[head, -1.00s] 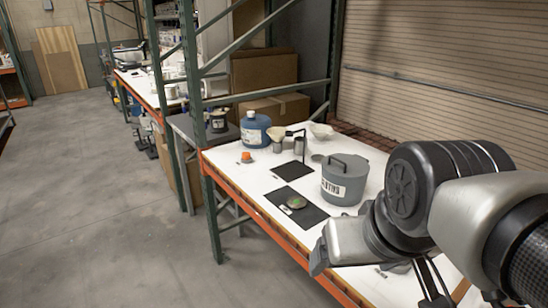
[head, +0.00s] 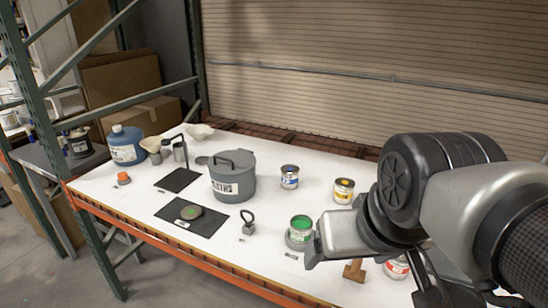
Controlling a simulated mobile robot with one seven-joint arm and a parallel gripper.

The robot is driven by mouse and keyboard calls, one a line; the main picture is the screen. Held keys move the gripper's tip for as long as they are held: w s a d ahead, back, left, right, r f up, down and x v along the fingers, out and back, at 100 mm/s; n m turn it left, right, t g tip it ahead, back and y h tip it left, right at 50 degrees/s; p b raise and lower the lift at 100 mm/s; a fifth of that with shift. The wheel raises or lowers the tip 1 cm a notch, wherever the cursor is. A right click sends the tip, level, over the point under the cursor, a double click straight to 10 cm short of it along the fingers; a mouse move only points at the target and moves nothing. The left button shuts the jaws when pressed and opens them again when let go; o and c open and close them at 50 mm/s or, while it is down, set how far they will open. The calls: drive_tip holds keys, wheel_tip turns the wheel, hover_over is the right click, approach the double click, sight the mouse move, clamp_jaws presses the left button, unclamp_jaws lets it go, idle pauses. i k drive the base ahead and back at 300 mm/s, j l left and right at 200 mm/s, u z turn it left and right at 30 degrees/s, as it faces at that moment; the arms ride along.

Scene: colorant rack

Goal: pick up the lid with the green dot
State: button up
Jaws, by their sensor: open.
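I cannot make out my gripper's fingers in this view.
The white table (head: 255,262) holds a grey lidded pot (head: 232,180) behind the mat, a ring-handled weight (head: 249,222), an open green can (head: 301,228), blue-label (head: 289,178) and yellow-label (head: 343,190) cans, and a blue jug (head: 127,147). A green rack post stands at left.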

sight(193, 211)
drive_tip(key=i+j+z, duration=0.35)
drive_tip(key=j, duration=0.75)
drive_tip(key=i+j+z, duration=0.15)
drive_tip(key=j+z, duration=0.15)
drive_tip(key=j, duration=0.8)
drive_tip(key=j+z, duration=0.35)
drive_tip(key=j, duration=0.8)
